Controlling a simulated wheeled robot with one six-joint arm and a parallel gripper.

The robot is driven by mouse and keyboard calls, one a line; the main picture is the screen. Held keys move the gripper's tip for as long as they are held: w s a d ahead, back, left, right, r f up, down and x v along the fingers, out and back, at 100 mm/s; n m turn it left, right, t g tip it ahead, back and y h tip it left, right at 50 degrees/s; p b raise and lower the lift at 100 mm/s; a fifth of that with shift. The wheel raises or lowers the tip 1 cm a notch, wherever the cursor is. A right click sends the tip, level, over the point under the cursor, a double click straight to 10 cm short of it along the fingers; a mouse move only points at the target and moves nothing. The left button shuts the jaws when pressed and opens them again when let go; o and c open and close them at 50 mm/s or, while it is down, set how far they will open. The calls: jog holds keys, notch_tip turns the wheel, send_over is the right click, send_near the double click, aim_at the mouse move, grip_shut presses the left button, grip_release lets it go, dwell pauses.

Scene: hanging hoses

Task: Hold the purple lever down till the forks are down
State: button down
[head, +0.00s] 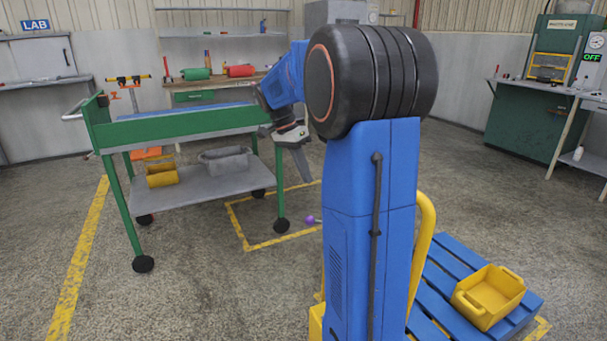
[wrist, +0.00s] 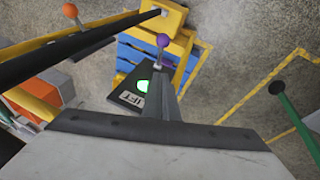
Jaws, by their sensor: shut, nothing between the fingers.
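The purple lever (head: 310,219) shows as a small round knob in the head view, just left of my blue column and below my gripper (head: 307,180). In the wrist view the purple knob (wrist: 163,40) stands just beyond the tips of my shut, empty gripper (wrist: 164,72). I cannot tell whether they touch. A dark panel marked LIFT (wrist: 132,98), with a lit green lamp (wrist: 143,85), lies beside the fingers. A blue slatted pallet (head: 462,262) is at the lower right. The forks cannot be made out.
A yellow bin (head: 489,296) sits on the pallet, near a yellow frame (head: 424,250). A green-framed cart (head: 190,188) stands left. In the wrist view a black bar (wrist: 75,45) and an orange knob (wrist: 70,10) are close on the left.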

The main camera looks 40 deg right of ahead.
jog(key=shift+s+a+f, duration=0.1)
jog(key=shift+s+f, duration=0.35)
jog(key=shift+f, duration=1.15)
jog(key=shift+s+a+f, duration=0.15)
jog(key=shift+s+f, duration=0.3)
jog(key=shift+f, duration=1.15)
jog(key=shift+s+a+f, duration=0.1)
jog(key=shift+s+f, duration=0.35)
jog(key=shift+f, duration=1.15)
jog(key=w+a+f+m+g+h, duration=0.1)
jog(key=a+f+h, duration=0.3)
jog(key=f, duration=0.5)
jog(key=shift+g+h, duration=0.5)
jog(key=shift+h, duration=0.9)
jog(key=shift+a+f, duration=0.1)
jog(key=shift+f, duration=0.05)
